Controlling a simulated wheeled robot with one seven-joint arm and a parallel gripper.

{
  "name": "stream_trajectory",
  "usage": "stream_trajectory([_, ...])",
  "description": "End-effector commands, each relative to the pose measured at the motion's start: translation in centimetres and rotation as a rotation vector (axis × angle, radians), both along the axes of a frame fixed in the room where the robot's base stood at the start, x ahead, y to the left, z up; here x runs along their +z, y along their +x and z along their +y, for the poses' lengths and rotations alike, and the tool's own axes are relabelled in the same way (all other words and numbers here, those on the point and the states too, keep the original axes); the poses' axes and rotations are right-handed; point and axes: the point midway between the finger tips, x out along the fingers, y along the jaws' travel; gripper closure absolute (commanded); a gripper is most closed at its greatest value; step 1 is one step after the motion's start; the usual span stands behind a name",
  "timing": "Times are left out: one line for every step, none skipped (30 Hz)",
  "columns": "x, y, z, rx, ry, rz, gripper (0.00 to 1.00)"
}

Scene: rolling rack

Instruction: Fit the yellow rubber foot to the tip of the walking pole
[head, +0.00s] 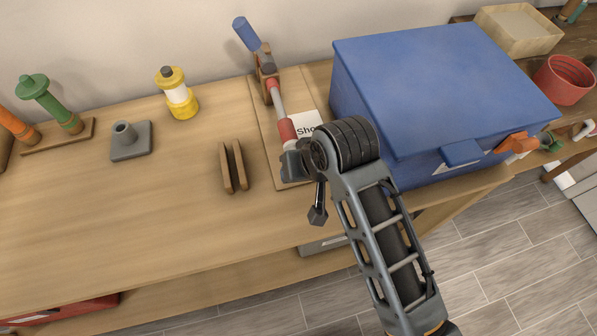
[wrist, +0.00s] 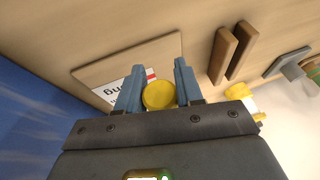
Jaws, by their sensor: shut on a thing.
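The walking pole (head: 277,98) slants over a wooden board in the head view, with a blue grip at its upper end, a wooden support under it and a red lower section. Its lower end meets my wrist in the picture, so its tip is hidden. My gripper (wrist: 158,92) is shut on the yellow rubber foot (wrist: 159,95), which shows as a round yellow disc between the two blue-grey fingers in the wrist view. In the head view my own arm hides the foot. I cannot tell whether the foot touches the pole tip.
A big blue box (head: 430,85) stands close right of my wrist. The board (head: 264,118) carries a partly hidden label. Left of it are two upright wooden slats (head: 233,167), a yellow-and-white canister (head: 177,95) and a grey stand (head: 130,142). The bench's front left is clear.

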Motion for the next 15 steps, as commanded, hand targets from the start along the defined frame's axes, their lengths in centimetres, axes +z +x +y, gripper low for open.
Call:
stream_trajectory([0.0,0.2,0.1,0.0,0.0,-0.001,0.93])
stream_trajectory([0.0,0.2,0.1,0.0,0.0,-0.001,0.93])
stream_trajectory([0.0,0.3,0.1,0.0,0.0,0.0,0.93])
stream_trajectory([0.0,0.4,0.1,0.0,0.0,0.0,0.93])
stream_trajectory([0.0,0.5,0.2,0.0,0.0,0.0,0.93])
stream_trajectory([0.0,0.6,0.2,0.0,0.0,0.0,0.93])
stream_trajectory([0.0,0.6,0.2,0.0,0.0,0.001,0.93])
stream_trajectory([0.0,0.7,0.2,0.0,0.0,0.001,0.93])
stream_trajectory([0.0,0.8,0.3,0.0,0.0,0.001,0.93])
stream_trajectory([0.0,0.9,0.3,0.0,0.0,0.0,0.93])
stream_trajectory([0.0,1.0,0.3,0.0,0.0,0.0,0.93])
stream_trajectory([0.0,1.1,0.3,0.0,0.0,0.0,0.93])
stream_trajectory([0.0,1.2,0.4,0.0,0.0,0.0,0.93])
stream_trajectory([0.0,1.3,0.4,0.0,0.0,-0.001,0.93])
stream_trajectory([0.0,1.4,0.4,0.0,0.0,-0.001,0.93])
